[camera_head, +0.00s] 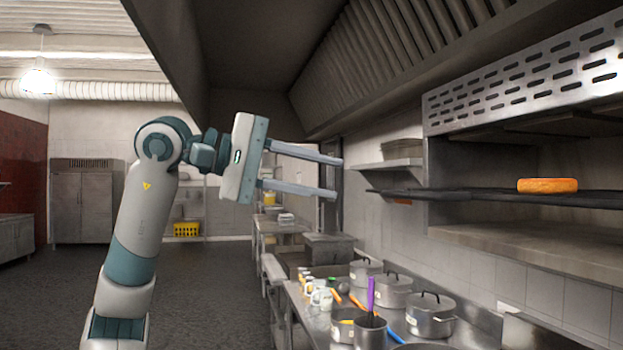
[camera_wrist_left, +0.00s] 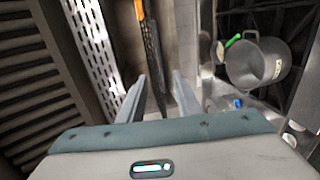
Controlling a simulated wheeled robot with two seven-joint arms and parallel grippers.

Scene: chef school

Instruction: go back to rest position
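My left gripper (camera_head: 338,177) is raised in the middle of the head view, its arm coming up from the lower left. Its two fingers are spread apart and point right toward the shelves, with nothing between them. In the left wrist view the open fingers (camera_wrist_left: 161,95) also show, empty. My right gripper is not in either view.
Below, a steel counter (camera_head: 312,335) holds lidded pots (camera_head: 431,314) and utensils. A vent hood (camera_head: 350,60) hangs overhead. The floor at left (camera_head: 50,290) is clear.

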